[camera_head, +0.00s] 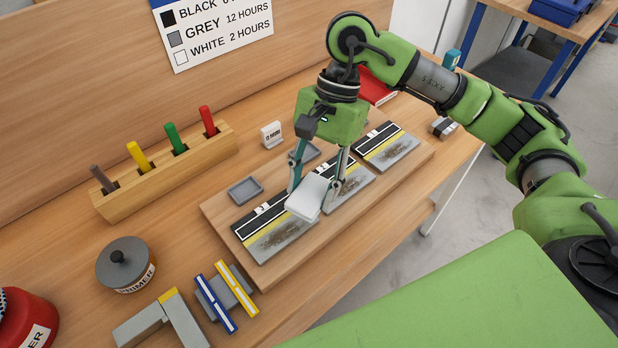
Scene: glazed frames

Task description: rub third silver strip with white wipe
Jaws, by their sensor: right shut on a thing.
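My right gripper (314,188) is shut on a white wipe (306,200), a folded pad held between its two fingers. The wipe is at the gap between the left and middle panels, low over them; I cannot tell whether it touches. Three panels lie in a row on a wooden board (218,207), each with black, yellow and silver bands. The left silver strip (277,241), middle silver strip (351,189) and right silver strip (392,156) show dark smudges. The gripper and wipe hide parts of the left and middle panels. My left gripper is not in view.
A peg rack (168,172) is at left. A primer pot (126,264), blue and yellow bars (225,298), and an L-shaped grey piece (165,322) are front left.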

